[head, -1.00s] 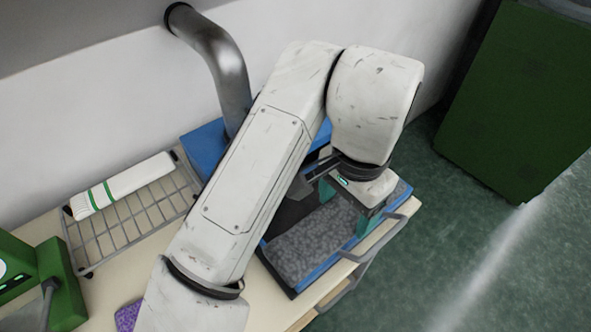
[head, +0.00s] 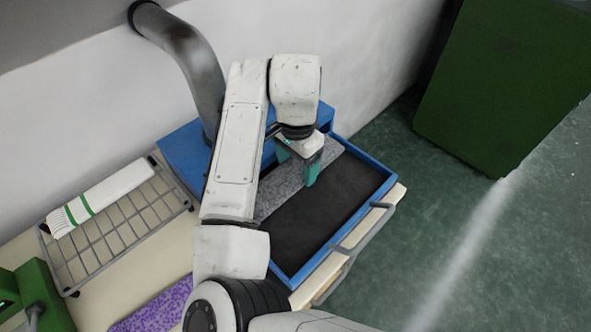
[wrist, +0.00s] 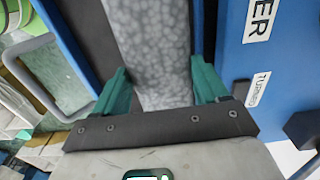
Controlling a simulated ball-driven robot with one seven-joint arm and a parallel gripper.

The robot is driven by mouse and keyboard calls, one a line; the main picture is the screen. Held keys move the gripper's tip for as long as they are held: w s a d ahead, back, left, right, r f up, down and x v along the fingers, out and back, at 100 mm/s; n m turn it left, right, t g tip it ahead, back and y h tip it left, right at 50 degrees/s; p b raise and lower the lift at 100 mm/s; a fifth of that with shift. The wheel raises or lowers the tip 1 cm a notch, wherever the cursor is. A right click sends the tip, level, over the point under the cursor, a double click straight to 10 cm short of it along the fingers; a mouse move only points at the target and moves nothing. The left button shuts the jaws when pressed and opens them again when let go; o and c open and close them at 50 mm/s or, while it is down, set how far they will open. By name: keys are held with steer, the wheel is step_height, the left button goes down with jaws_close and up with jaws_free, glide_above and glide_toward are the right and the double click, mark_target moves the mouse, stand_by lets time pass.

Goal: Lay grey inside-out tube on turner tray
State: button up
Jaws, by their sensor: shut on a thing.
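My gripper (head: 298,163) is shut on the grey mottled tube (head: 278,192), which lies along the back side of the blue-rimmed turner tray (head: 352,246) in the head view. The tray's black floor is bare in front of the tube. In the wrist view the tube (wrist: 150,45) runs lengthwise between the two teal fingers (wrist: 160,82). A black strip of tray floor (wrist: 88,35) shows to its left. The blue turner box (wrist: 280,65), with white lettered labels, stands on its right. I cannot tell whether the tube touches the tray floor. My arm hides part of the tube.
A wire rack (head: 118,228) at left holds a white tube (head: 102,197) with green bands. A purple mottled piece (head: 155,310) lies on the table in front. A grey handle (head: 365,228) sticks out at the table edge. A green cabinet (head: 500,85) stands at right.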

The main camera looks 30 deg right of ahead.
mark_target(296, 166)
steer(key=shift+w+f, duration=0.15)
steer(key=shift+f, duration=0.05)
steer(key=f, duration=0.1)
steer(key=f+p, duration=0.1)
steer(key=f, duration=0.1)
steer(key=shift+w, duration=0.2)
steer(key=shift+f, duration=0.3)
steer(key=shift+f, duration=0.6)
steer(key=o, duration=1)
steer(key=shift+r, duration=0.1)
step_height(296, 166, up, 13)
steer(key=shift+r+b, duration=0.1)
steer(key=shift+b, duration=0.6)
steer(key=shift+d, duration=0.1)
